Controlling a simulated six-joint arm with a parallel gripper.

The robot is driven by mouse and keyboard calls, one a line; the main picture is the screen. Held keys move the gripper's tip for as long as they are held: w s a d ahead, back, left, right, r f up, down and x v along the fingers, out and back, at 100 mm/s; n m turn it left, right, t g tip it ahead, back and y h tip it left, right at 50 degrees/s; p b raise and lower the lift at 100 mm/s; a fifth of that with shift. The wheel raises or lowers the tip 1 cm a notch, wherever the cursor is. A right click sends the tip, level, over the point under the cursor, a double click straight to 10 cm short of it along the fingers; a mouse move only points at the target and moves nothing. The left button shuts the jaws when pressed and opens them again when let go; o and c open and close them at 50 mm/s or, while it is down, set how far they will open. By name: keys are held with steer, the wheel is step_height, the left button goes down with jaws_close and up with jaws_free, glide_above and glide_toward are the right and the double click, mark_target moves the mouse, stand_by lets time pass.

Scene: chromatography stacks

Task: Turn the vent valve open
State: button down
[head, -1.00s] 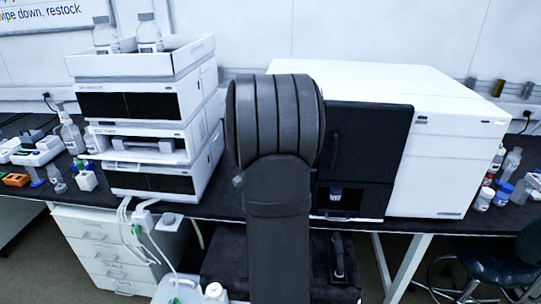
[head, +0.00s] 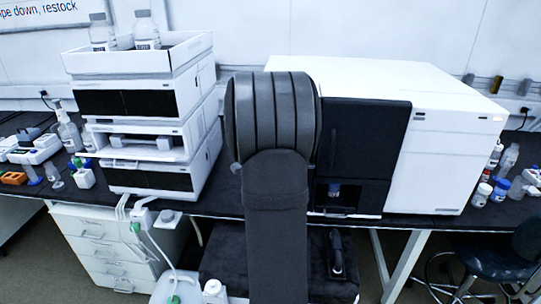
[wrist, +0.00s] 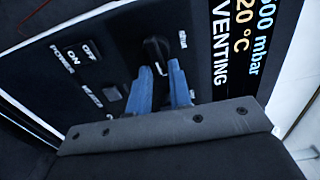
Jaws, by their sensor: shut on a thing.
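The vent valve is a black knob (wrist: 155,50) on a dark control panel (wrist: 115,60) in the wrist view. A white mark shows on it, and a small label that seems to read "shut" is at its right. My gripper (wrist: 160,69), with blue fingers, is shut on the knob's near part, one finger on each side. The fingers hide part of the knob and any lettering below it. A display (wrist: 232,45) beside it reads "VENTING", with "20 °C" and "mbar". In the head view my arm hides the gripper and the valve.
On the same panel are a power switch (wrist: 82,52) marked ON and OFF and another switch (wrist: 112,94). In the head view, a stack of white instruments (head: 150,120) stands left, a large white instrument (head: 440,130) right, bottles (head: 500,175) at the far right.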

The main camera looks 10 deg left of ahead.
steer(key=shift+a, duration=0.1)
steer(key=c, duration=1.5)
jaws_free()
steer(key=s, duration=1.7)
steer(key=shift+s, duration=0.2)
steer(key=shift+w, duration=0.1)
steer(key=w, duration=1.7)
steer(key=shift+w, duration=0.1)
